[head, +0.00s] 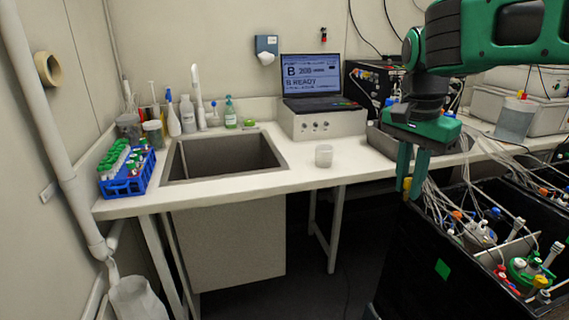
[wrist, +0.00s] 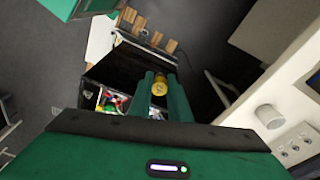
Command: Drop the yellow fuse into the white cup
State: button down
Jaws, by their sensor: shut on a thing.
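The yellow fuse (wrist: 159,88) is held between the fingertips of my gripper (wrist: 160,90) in the wrist view. In the head view my gripper (head: 408,185) points down, and a small bit of yellow shows at its tips. It is in the air by the left end of the black shaker box, right of the white cup and lower than its rim. The white cup (head: 324,156) stands upright on the white counter, right of the sink. It also shows in the wrist view (wrist: 268,116), at the right, apart from my gripper.
The black shaker box (head: 430,260) with tubes and vessels is below and right of my gripper. The counter (head: 290,182) has a sink (head: 225,155), a laptop (head: 311,80) on a grey unit and a blue tube rack (head: 127,175). Counter space around the cup is clear.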

aim_at(322, 166)
jog(key=u, duration=1.1)
jog(key=i, duration=1.95)
jog(key=z, duration=1.7)
